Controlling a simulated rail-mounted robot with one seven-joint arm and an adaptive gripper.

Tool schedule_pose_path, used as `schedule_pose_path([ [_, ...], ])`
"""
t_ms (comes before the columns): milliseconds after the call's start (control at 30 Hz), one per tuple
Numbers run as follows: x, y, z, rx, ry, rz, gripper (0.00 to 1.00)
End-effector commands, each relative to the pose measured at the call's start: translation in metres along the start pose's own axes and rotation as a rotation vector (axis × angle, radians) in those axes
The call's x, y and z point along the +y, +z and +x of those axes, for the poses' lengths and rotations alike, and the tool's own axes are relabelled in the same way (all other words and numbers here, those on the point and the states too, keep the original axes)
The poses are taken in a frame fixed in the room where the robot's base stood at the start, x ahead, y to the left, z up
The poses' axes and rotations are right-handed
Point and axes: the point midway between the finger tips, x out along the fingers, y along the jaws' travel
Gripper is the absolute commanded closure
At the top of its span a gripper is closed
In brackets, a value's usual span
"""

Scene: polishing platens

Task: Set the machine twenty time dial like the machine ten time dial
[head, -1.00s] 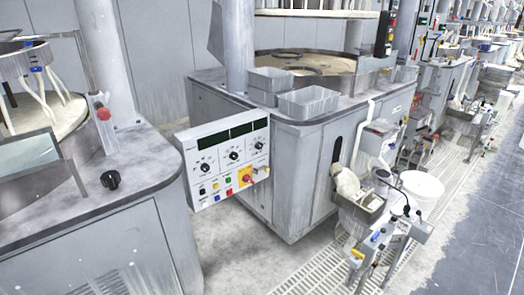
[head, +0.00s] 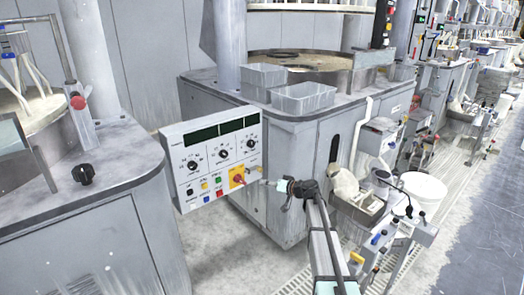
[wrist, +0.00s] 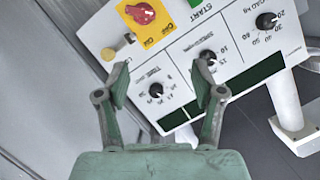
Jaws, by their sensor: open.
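A control panel (head: 212,160) hangs beside the middle machine and carries three black dials in a row under dark displays. Its right-hand dial (head: 251,143) shows at the left of the row in the wrist view (wrist: 155,89), where the panel appears upside down and the dial's label seems to read TIME. My gripper (head: 278,186) is to the right of the panel, apart from it. In the wrist view my gripper (wrist: 161,82) is open and empty, with its green fingers either side of that dial in the picture. Machine numbers are not legible, and I cannot identify a second time dial.
A red knob on a yellow plate (wrist: 141,13) and a brass-coloured switch (wrist: 120,48) sit near the dial. A left machine (head: 110,190) has a black knob (head: 86,175) on its top. Grey bins (head: 303,97) stand on the middle machine. Open floor lies below the panel.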

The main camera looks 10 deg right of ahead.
Motion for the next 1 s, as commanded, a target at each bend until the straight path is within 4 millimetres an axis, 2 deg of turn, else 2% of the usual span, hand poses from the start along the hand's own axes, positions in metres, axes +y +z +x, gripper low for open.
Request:
schedule_pose_path([
  [33, 0.004, -0.046, 0.008, 0.089, -0.019, -0.052, 0.32],
  [100, 0.001, -0.086, 0.010, 0.197, -0.032, -0.117, 0.32],
  [200, 0.004, -0.106, 0.009, 0.291, -0.019, -0.190, 0.32],
  [367, 0.005, -0.113, 0.005, 0.333, 0.016, -0.297, 0.32],
  [567, 0.006, -0.117, 0.016, 0.331, 0.022, -0.334, 0.32],
  [767, 0.005, -0.127, 0.045, 0.330, 0.021, -0.333, 0.32],
  [1000, 0.004, -0.143, 0.091, 0.330, 0.020, -0.331, 0.32],
])
